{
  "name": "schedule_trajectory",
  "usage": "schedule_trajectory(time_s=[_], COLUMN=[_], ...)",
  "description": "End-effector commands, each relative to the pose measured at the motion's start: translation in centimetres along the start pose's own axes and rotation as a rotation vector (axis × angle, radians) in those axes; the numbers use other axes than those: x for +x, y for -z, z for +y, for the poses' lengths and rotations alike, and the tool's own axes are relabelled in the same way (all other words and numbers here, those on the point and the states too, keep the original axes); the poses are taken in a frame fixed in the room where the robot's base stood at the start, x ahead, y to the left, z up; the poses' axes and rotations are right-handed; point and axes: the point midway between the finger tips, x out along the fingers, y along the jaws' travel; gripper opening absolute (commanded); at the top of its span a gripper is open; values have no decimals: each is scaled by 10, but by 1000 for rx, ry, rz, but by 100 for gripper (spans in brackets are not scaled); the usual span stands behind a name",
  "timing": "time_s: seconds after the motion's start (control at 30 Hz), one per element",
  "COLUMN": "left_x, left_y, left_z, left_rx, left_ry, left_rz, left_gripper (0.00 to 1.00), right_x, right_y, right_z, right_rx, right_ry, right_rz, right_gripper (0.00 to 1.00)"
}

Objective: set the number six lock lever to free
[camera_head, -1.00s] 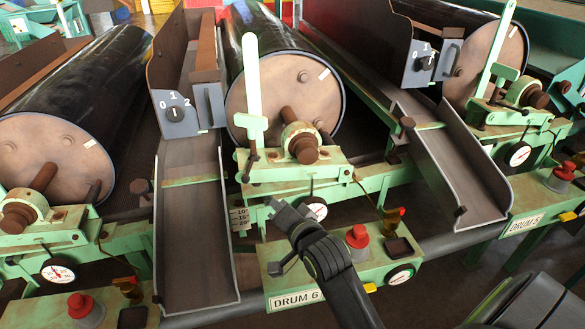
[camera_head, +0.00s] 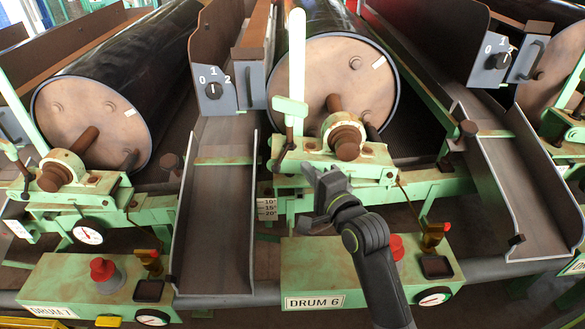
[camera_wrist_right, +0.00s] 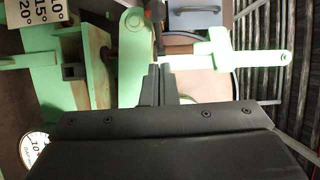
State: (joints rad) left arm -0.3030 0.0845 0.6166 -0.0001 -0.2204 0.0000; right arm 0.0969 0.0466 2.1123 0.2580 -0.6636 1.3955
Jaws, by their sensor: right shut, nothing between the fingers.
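The plate reading DRUM 6 (camera_head: 314,302) marks the station in the middle of the head view. A tall pale green lever (camera_head: 297,75) stands nearly upright at the left of this drum's end face, pivoting on a green bracket. My right gripper (camera_head: 322,172) is shut and empty, in front of the green frame just below and right of the lever's foot. In the right wrist view the closed fingers (camera_wrist_right: 160,82) point at green parts, with a green lever arm (camera_wrist_right: 235,58) lying across behind them. Contact cannot be told. My left gripper is not in view.
The drum 6 panel (camera_head: 370,270) carries a red button (camera_head: 397,247), a yellow part with a red top (camera_head: 434,236) and a gauge (camera_head: 433,296). A grey chute (camera_head: 220,225) runs to the left. An angle scale (camera_head: 267,209) hangs beside the frame.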

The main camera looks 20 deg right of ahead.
Motion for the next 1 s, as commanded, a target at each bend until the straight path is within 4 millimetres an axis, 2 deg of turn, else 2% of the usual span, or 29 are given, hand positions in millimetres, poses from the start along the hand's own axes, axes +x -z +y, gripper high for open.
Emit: schedule_trajectory(time_s=[0.1, 0.3, 0.77, 1.0], left_x=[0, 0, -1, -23], left_y=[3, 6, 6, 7], left_z=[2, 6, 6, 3], left_rx=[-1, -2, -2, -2], left_ry=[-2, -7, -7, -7], left_rz=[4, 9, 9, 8], left_gripper=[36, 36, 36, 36], right_x=[13, 25, 28, 29], right_y=[-12, -25, -28, -29], right_z=[0, 0, 0, -5], right_rx=[5, 2, -1, 1], right_ry=[1, 0, 0, -3], right_rz=[0, 1, 1, 0], right_gripper=[0, 0, 0, 0])
